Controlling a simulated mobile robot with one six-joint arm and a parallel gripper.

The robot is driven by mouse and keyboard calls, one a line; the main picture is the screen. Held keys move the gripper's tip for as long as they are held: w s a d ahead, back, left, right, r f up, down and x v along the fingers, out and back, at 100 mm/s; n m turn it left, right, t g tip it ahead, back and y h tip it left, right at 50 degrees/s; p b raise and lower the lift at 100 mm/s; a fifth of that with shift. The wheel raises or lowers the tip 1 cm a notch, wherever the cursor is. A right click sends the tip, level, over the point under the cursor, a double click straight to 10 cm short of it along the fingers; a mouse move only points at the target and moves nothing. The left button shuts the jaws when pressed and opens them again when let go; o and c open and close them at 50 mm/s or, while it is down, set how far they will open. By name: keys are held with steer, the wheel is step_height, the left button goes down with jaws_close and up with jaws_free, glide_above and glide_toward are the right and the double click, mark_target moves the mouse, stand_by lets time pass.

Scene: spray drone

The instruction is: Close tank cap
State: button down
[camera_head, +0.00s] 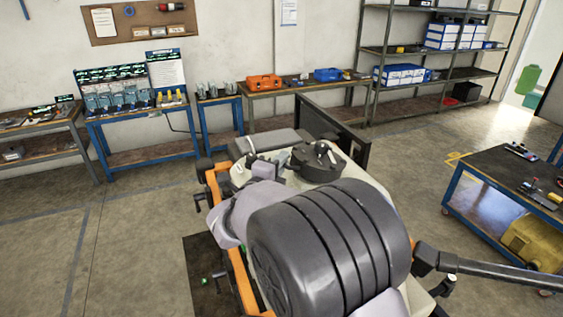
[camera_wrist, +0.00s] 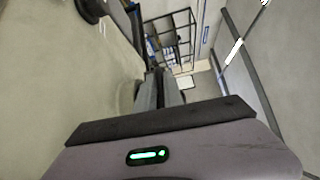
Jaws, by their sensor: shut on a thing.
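The spray drone's pale tank (camera_head: 368,178) fills the middle of the head view, with an orange frame at its left. A black round tank cap (camera_head: 318,160) with a raised piece on top sits on the tank. I cannot tell how far it is closed. My gripper (camera_head: 254,160) is left of the cap, low over the tank, and partly hidden by my wrist. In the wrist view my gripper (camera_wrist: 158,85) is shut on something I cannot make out. The pale tank (camera_wrist: 45,75) is at the left there, and a dark round part (camera_wrist: 92,8) shows at the top left.
A workbench (camera_head: 495,178) with tools stands at the right. A blue table (camera_head: 140,110) with bottles and a bench with an orange toolbox (camera_head: 263,82) line the back wall. Metal shelves (camera_head: 430,52) stand at the back right. The left floor is clear.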

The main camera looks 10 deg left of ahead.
steer(key=shift+r, duration=0.1)
stand_by(0.7)
steer(key=f+b, duration=0.2)
steer(key=b, duration=0.1)
steer(key=f+b, duration=0.1)
steer(key=b, duration=0.1)
steer(key=shift+s+a, duration=0.2)
steer(key=shift+a, duration=0.05)
steer(key=shift+r, duration=0.25)
steer(key=c, duration=1.5)
jaws_free()
steer(key=s+a+b, duration=0.2)
steer(key=s+b, duration=0.1)
steer(key=s, duration=1.4)
steer(key=shift+r, duration=0.45)
steer(key=shift+s+a, duration=0.1)
steer(key=shift+c, duration=0.4)
